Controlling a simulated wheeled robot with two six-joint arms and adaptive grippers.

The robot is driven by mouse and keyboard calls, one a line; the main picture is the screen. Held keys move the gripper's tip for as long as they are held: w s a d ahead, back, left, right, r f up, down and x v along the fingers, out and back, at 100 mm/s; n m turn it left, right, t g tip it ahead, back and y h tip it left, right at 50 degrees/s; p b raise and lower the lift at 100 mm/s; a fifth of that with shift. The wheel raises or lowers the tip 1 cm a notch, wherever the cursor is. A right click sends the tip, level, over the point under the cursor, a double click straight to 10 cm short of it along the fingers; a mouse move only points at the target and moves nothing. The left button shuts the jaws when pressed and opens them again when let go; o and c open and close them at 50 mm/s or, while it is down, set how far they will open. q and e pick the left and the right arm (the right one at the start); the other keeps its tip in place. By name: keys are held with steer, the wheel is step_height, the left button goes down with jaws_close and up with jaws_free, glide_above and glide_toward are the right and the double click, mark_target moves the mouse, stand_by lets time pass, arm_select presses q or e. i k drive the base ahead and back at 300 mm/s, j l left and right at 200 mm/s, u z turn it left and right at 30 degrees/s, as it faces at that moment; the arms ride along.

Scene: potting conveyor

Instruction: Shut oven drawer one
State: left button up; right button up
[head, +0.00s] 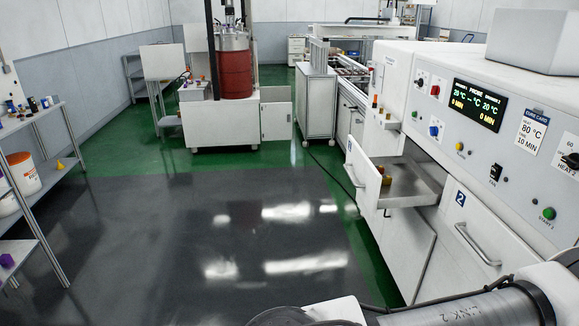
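The oven (440,75) stands along the right side, with a control panel and a lit display. One oven drawer (410,190) is pulled out to the left; its grey tray shows, with a small yellow-brown item (386,179) in it. Its white front panel (366,190) carries a handle and a small blue label too small to read. Nearer, the drawer labelled 2 (480,225) appears shut, with a metal handle. Neither of my grippers is in view; only part of my arm shows at the bottom right.
Open dark floor (210,230) lies left of the oven. A shelf rack (50,175) with containers stands at the left edge. A white cart with a red drum (235,75) and a grey cabinet (316,100) stand further back. A thin cable lies on the floor near the drawer.

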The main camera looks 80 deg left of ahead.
mark_target(411, 186)
steer(key=u, duration=2.3)
steer(key=i+j+z, duration=0.4)
steer(key=i+j, duration=0.2)
steer(key=i+j+z, duration=0.4)
steer(key=j, duration=0.4)
steer(key=i+j+z, duration=0.2)
steer(key=i+j, duration=0.15)
steer(key=j, duration=0.1)
